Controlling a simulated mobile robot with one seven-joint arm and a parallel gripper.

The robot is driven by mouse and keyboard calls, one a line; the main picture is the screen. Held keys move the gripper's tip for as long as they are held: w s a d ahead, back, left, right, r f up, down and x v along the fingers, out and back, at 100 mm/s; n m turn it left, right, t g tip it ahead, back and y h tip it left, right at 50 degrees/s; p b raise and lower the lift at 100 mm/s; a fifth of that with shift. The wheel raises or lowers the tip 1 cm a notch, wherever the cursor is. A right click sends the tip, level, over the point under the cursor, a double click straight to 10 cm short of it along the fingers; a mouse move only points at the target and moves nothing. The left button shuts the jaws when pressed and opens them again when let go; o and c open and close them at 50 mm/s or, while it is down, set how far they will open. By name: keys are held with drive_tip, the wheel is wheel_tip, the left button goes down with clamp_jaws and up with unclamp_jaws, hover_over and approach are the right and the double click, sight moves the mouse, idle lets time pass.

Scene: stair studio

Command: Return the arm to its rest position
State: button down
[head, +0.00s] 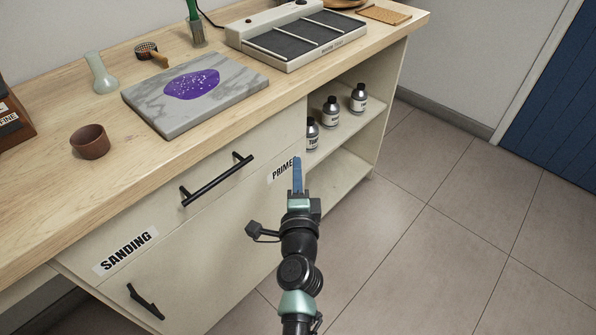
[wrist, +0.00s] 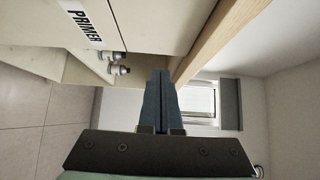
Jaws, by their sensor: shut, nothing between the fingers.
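My gripper (head: 297,176) is in front of the cabinet, near the PRIMER label. Its blue fingers point up and away from me in the head view. In the wrist view the two fingers of my gripper (wrist: 163,75) lie together with nothing between them. My arm reaches up from the bottom of the head view, clear of the worktop. I cannot tell the exact gap between the fingertips and the cabinet front.
The wooden worktop (head: 50,190) bears a marble slab (head: 150,115), a brown cup (head: 90,141) and a grey tray device (head: 300,42). Several small bottles (head: 331,112) stand on the open shelf. A drawer handle (head: 216,178) juts out. The tiled floor (head: 450,220) at right is clear.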

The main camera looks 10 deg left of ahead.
drive_tip(key=shift+s+d, duration=0.15)
drive_tip(key=shift+s, duration=0.8)
wheel_tip(320, 180, up, 33)
drive_tip(key=s+n+t+y, duration=0.25)
drive_tip(key=n+t, duration=0.25)
drive_tip(key=n, duration=0.6)
drive_tip(key=s+d+r+n+t+h, duration=0.2)
drive_tip(key=s+d+r+n+h, duration=0.1)
drive_tip(key=s+r, duration=0.65)
drive_tip(key=s+d+r+n+t+h, duration=0.2)
drive_tip(key=s+d+r+t+h, duration=0.1)
drive_tip(key=s+r, duration=0.6)
wheel_tip(320, 180, up, 23)
drive_tip(key=w+p, duration=0.2)
drive_tip(key=p, duration=2)
drive_tip(key=shift+y+p, duration=0.3)
drive_tip(key=shift+y, duration=0.05)
drive_tip(key=shift+r, duration=0.1)
